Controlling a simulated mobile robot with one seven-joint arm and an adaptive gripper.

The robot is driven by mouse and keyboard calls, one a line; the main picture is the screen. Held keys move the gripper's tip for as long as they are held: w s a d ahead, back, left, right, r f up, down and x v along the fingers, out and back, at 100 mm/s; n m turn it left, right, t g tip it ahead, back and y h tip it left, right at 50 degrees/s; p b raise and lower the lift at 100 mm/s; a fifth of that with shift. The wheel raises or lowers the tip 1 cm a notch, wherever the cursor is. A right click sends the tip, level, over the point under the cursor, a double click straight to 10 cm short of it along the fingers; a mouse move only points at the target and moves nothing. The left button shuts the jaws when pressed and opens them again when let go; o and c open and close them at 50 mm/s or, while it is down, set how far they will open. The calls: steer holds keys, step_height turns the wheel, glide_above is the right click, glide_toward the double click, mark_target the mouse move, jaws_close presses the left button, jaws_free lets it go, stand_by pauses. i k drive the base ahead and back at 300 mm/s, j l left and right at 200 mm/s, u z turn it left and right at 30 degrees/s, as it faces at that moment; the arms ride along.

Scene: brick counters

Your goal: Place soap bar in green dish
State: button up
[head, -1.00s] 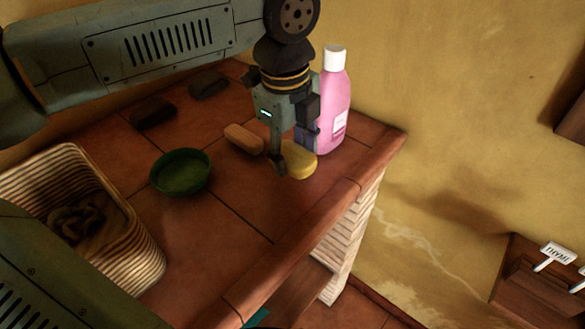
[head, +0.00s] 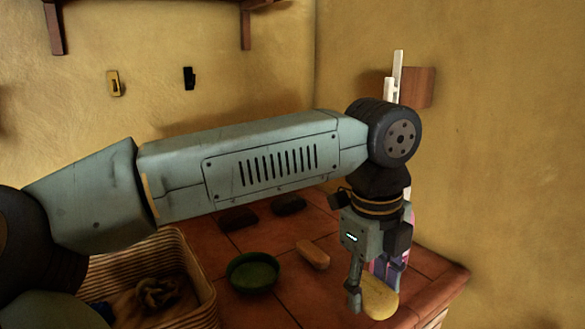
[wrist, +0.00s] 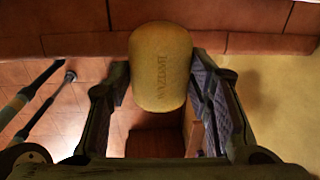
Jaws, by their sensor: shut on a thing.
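The yellow soap bar (head: 380,297) is between the fingers of my gripper (head: 374,285) at the right of the counter. I cannot tell whether the bar is clear of the counter. The green dish (head: 252,273) is round and shallow, stands on the counter left of my gripper and looks empty.
A tan-orange bar (head: 313,254) lies between dish and gripper. Two dark blocks (head: 238,218) (head: 289,205) lie farther back. A wicker basket (head: 203,303) with brown cloth stands at left. A pink bottle (head: 378,267) is partly hidden behind my gripper. The counter edge (head: 440,290) is at right.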

mark_target(254, 279)
steer(key=k, duration=1.2)
